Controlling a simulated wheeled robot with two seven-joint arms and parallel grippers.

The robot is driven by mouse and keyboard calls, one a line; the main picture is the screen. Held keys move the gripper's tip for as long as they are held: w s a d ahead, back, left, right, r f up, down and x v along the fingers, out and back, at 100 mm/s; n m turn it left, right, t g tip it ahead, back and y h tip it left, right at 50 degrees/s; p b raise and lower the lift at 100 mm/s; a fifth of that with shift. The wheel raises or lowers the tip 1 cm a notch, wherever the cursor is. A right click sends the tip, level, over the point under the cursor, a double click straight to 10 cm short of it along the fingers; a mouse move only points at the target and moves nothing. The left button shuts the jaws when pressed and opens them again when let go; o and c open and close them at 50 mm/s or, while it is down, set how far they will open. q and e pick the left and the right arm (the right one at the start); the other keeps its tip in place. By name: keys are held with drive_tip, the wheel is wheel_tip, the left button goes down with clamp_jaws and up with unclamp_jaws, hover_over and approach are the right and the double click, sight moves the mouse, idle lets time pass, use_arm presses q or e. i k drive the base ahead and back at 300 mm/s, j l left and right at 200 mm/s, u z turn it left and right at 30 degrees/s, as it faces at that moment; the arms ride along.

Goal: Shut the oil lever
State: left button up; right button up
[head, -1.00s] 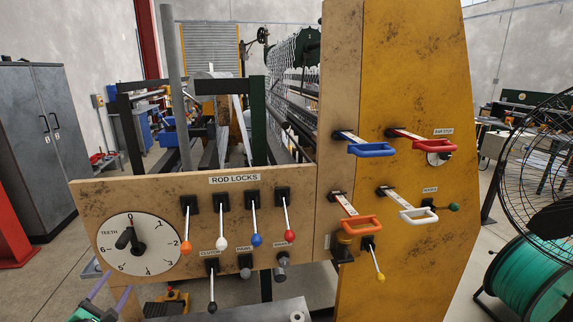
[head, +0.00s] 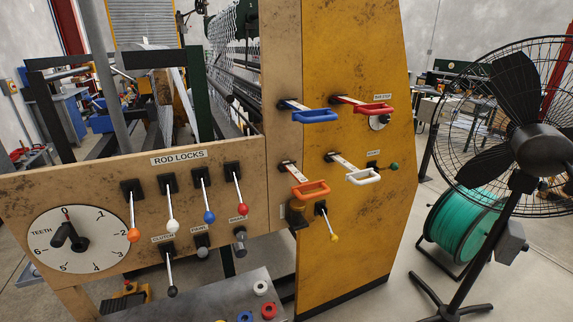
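No label reading "oil" can be made out. A small lever with a yellow knob (head: 334,238) hangs down from a black mount on the yellow machine panel (head: 355,255), tilted slightly right. Just left of it is a small amber cup-like fitting (head: 295,212) on a dark bracket. Whether this lever is the oil lever cannot be told from the label. Neither of my grippers is in view.
Orange (head: 310,189), white (head: 364,178), blue (head: 315,116) and red (head: 376,109) handles stick out above the yellow-knobbed lever. Rod lock levers and a TEETH dial (head: 80,240) are at left. A fan (head: 535,150) and green spool (head: 465,225) stand right.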

sight(334, 238)
drive_tip(key=i+l, duration=0.1)
drive_tip(key=i, duration=0.4)
drive_tip(key=z, duration=1.8)
drive_tip(key=i+j, duration=0.05)
